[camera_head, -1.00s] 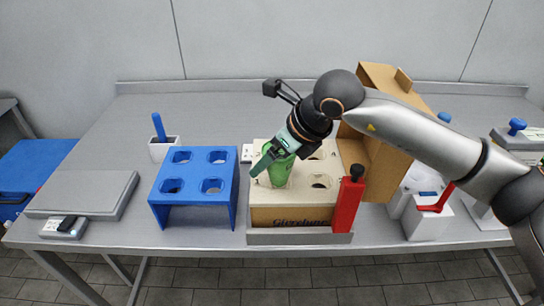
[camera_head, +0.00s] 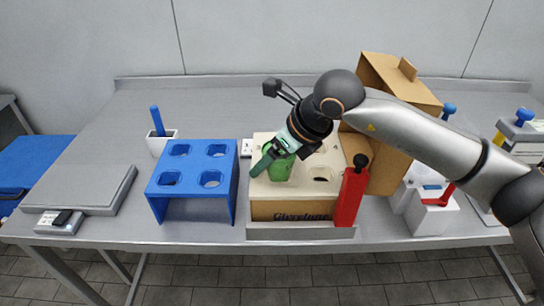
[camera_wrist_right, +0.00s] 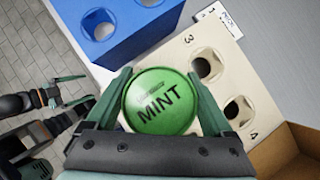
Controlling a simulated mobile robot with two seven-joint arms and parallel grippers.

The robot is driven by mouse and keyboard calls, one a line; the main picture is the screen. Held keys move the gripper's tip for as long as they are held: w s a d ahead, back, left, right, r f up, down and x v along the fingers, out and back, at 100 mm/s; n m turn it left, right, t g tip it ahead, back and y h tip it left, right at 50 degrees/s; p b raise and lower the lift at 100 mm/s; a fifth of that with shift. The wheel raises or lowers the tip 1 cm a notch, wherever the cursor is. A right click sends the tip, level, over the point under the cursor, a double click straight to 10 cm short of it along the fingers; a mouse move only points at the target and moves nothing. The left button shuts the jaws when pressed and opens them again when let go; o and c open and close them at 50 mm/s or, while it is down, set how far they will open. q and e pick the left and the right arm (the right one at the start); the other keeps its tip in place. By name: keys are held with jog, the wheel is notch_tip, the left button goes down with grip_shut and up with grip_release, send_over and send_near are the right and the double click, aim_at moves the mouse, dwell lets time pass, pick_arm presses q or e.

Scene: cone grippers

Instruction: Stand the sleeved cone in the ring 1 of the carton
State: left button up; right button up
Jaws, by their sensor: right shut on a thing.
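My right gripper (camera_head: 275,153) is shut on the green sleeved cone (camera_head: 281,168), over the front left of the beige carton top (camera_head: 321,190). The cone's green lid reads MINT in the right wrist view (camera_wrist_right: 160,101), between the two fingers. Its lower part is out of sight, seemingly down in the front left ring, which the cone covers. Rings marked 3 (camera_wrist_right: 207,65) and 4 (camera_wrist_right: 238,111) are empty in the wrist view. My left gripper (camera_wrist_right: 88,87) shows at the left of that view, open and empty, away from the carton.
A blue four-hole rack (camera_head: 194,191) stands just left of the carton. A scale (camera_head: 90,190) lies far left. Table behind the rack is mostly clear.

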jog(key=o, duration=1.2)
jog(key=shift+c, duration=0.2)
jog(key=shift+s+d+r, duration=0.15)
jog(key=shift+d+r, duration=0.1)
jog(key=shift+r, duration=0.25)
pick_arm(q)
jog(key=shift+w+d+r+h+b, duration=0.15)
jog(key=shift+w+d+r+b, duration=0.1)
jog(key=shift+d, duration=0.2)
jog(key=shift+w+d+r+h+b, duration=0.15)
jog(key=shift+w+d, duration=0.1)
jog(key=shift+d, duration=0.2)
pick_arm(e)
jog(key=v, duration=1.1)
jog(key=shift+r, duration=0.15)
jog(key=shift+s+d, duration=0.15)
